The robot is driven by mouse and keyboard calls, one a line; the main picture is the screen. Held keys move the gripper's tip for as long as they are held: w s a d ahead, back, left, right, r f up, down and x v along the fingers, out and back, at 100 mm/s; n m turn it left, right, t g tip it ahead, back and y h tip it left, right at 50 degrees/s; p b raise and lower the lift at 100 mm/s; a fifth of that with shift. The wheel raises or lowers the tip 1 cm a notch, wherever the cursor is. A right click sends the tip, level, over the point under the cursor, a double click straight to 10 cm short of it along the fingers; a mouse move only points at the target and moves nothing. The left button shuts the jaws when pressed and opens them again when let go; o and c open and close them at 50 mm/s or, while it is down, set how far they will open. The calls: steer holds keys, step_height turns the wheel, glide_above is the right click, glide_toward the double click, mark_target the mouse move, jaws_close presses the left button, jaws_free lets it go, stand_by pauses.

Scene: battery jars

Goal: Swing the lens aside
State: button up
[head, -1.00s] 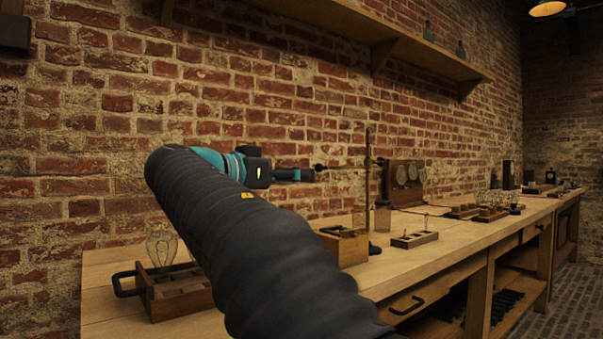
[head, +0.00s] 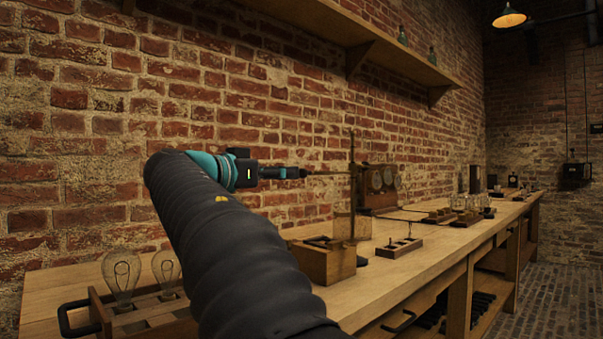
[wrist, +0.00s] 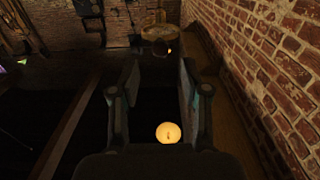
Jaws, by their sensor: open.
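A wooden box (head: 325,262) stands below the gripper on the bench (head: 430,260). A tray with glass bulbs (head: 122,275) is at the left. A small wooden block with pegs (head: 399,248) lies right of the stand. The brick wall (head: 230,110) runs close behind.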

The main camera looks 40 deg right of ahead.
mark_target(301, 172)
steer(key=d, duration=0.6)
steer(key=shift+w+d, duration=0.3)
jaws_close()
